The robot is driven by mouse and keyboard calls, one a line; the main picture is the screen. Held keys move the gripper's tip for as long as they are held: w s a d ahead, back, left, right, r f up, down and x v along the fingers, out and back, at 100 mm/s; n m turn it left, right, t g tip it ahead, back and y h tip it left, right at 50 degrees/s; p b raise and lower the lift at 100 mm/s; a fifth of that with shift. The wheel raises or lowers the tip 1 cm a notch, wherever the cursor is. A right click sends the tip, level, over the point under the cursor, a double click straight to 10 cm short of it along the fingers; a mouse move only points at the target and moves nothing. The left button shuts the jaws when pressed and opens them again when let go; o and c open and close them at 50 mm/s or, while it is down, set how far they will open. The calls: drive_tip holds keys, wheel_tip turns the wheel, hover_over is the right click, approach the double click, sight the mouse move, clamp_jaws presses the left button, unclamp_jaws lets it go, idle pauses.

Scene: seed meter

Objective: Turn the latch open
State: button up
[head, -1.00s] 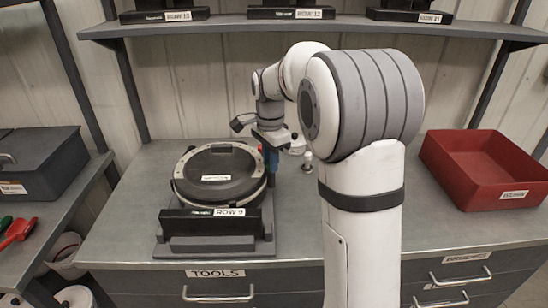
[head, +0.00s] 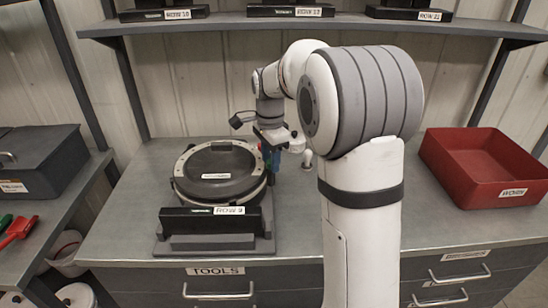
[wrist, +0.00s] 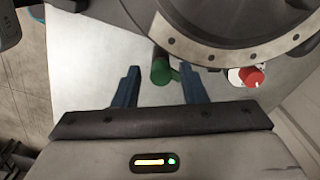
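The seed meter (head: 262,190) is a round dark housing with a pale bolted ring and a black disc on top. It sits in a stand labelled ROW 9 on the bench. In the wrist view its ring (wrist: 215,55) crosses the top. A short green cylinder (wrist: 161,71), possibly the latch's handle, sticks out beside the ring. My gripper (wrist: 160,72) is open; its two blue fingers stand on either side of the green cylinder, with gaps showing. In the head view my gripper (head: 270,158) is at the meter's right side, partly hidden by my arm.
A white part with a red knob (wrist: 252,77) is right of the fingers in the wrist view. A red bin (head: 484,168) stands at the bench's right. A shelf (head: 320,26) with labelled units spans above. A grey toolbox (head: 40,160) is at left.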

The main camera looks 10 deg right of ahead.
drive_tip(key=shift+o, duration=0.3)
wheel_tip(320, 180, up, 8)
drive_tip(key=shift+f, duration=0.15)
idle(0.3)
drive_tip(key=shift+s, duration=0.15)
drive_tip(key=s+f+n+t, duration=0.1)
drive_tip(key=s+f+n, duration=0.3)
drive_tip(key=s, duration=0.9)
drive_tip(key=s+f+n+t, duration=0.1)
drive_tip(key=s+f+n, duration=0.2)
drive_tip(key=s+n, duration=0.8)
drive_tip(key=shift+s+f+t, duration=0.3)
drive_tip(key=shift+s+f, duration=0.1)
drive_tip(key=shift+s, duration=0.7)
